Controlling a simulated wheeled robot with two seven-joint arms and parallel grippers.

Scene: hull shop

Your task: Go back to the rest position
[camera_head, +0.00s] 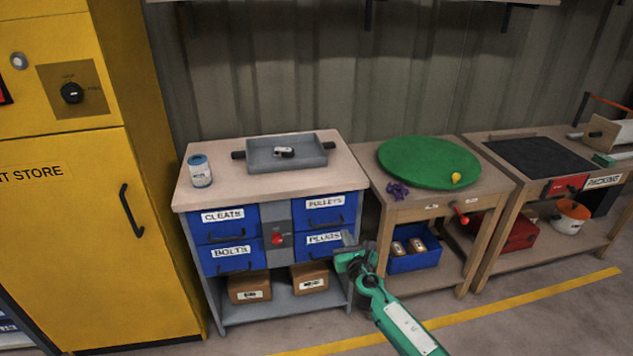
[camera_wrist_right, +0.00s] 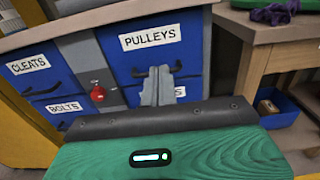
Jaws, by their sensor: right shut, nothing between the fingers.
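My right gripper (camera_head: 348,240) is on the green arm that comes in from the lower right. It is in front of the right side of the drawer cabinet, near the drawer labelled PLUGS (camera_head: 325,241). In the right wrist view the gripper's grey fingers (camera_wrist_right: 158,82) are together and empty, below the PULLEYS label, and partly cover the lower drawer's label. Whether the fingers touch the drawer front cannot be told. The drawers labelled CLEATS, BOLTS, PULLEYS and PLUGS look closed. My left gripper is not in view.
The cabinet top (camera_head: 225,185) holds a grey tray (camera_head: 287,154) with a small part and a can (camera_head: 200,171). To the right are a table with a green disc (camera_head: 428,162) and a packing bench (camera_head: 540,150). A yellow cabinet (camera_head: 70,230) stands left. Open floor lies in front.

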